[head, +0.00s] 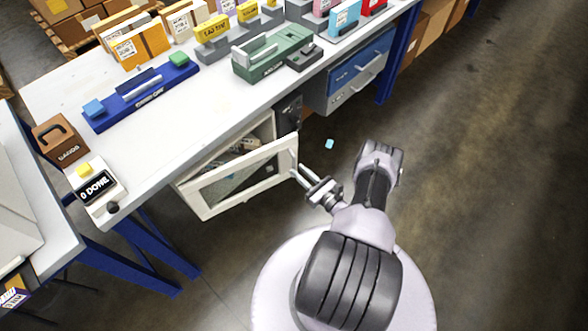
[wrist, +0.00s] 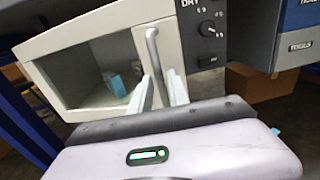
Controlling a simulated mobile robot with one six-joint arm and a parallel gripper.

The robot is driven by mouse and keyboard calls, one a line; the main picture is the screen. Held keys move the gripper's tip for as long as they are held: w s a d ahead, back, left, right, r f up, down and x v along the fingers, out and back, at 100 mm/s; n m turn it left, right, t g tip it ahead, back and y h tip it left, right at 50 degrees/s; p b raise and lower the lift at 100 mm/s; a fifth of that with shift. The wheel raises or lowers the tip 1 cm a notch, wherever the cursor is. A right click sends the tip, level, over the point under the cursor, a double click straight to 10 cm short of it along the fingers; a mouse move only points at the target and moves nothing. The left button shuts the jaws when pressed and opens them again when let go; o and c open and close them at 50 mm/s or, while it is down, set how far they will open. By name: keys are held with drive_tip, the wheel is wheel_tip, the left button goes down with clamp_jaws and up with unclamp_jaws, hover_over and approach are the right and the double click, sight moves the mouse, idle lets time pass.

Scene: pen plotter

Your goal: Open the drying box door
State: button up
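The drying box (head: 268,128) is a pale beige cabinet under the front edge of the workbench. Its door (head: 192,199), a pale frame with a window, stands partly open, swung out from the right side. Through the gap some contents show inside. In the wrist view the door (wrist: 80,42) fills the left, with a grey vertical bar handle (wrist: 152,48) near its right edge. My gripper (head: 299,177) is at the door's right edge. In the wrist view my gripper (wrist: 158,78) has one finger on each side of the handle's lower part and appears shut on it.
A dark control panel (wrist: 205,40) with a knob is right of the door. A blue and grey drawer unit (head: 360,75) hangs further right under the workbench (head: 190,130). Blue table legs (head: 150,250) stand left of the door. The floor in front and right is clear except a small cyan piece (head: 329,143).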

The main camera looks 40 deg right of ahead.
sight(294, 167)
drive_tip(key=shift+w+b, duration=0.4)
drive_tip(key=shift+w, duration=1.4)
drive_tip(key=shift+c, duration=0.2)
clamp_jaws()
